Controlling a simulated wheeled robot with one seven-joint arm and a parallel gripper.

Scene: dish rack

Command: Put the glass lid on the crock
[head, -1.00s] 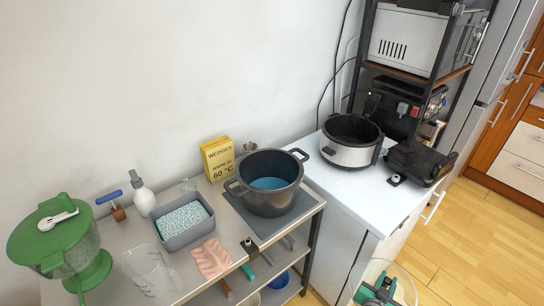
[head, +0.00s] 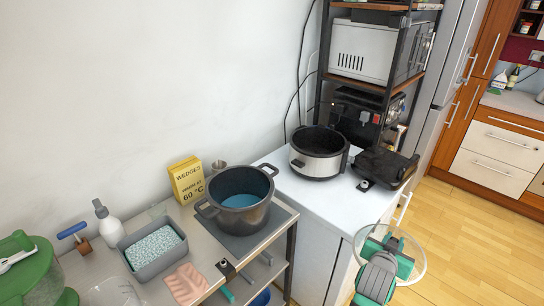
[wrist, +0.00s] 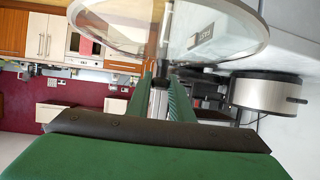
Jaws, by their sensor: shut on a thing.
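The crock (head: 319,153) is a silver slow cooker with a black, open-topped inner pot, standing on the white cabinet. It also shows at the right of the wrist view (wrist: 263,92). The round glass lid (head: 412,262) is clear with a pale rim and is at the lower right of the head view, below and in front of the cabinet top. My gripper (head: 384,250) is green and shut on the lid, with its fingers at the lid's middle. In the wrist view the lid (wrist: 215,30) spans the top, tilted, beyond the fingers (wrist: 160,95). The exact grip point is partly hidden.
A black grill (head: 386,166) sits right of the crock on the white cabinet top (head: 330,205). A dark pot (head: 239,199) with blue contents stands on the left table. A black rack (head: 370,85) with appliances rises behind. Open wooden floor lies to the right.

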